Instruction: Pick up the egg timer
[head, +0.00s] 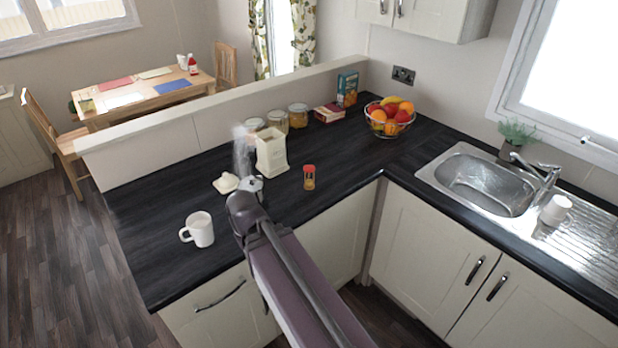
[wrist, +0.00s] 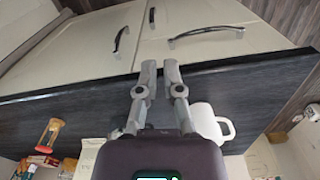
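The egg timer (head: 309,177) is a small hourglass-like piece with a red-orange top. It stands upright on the dark worktop (head: 345,160), right of the cream canister. It also shows in the wrist view, upside down at the lower left (wrist: 50,131). My gripper (wrist: 160,72) points down over the worktop near its front edge, between the timer and the white mug. Its two fingertips are close together with a narrow gap and nothing between them. It is well apart from the timer. In the head view my arm hides or blurs the fingertips.
The white mug (head: 199,229) stands left of my arm. The cream canister (head: 271,152) and a loose lid (head: 226,183) are behind my wrist. Several jars (head: 277,121) line the back, with a fruit bowl (head: 390,117) at the right. Worktop between timer and front edge is clear.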

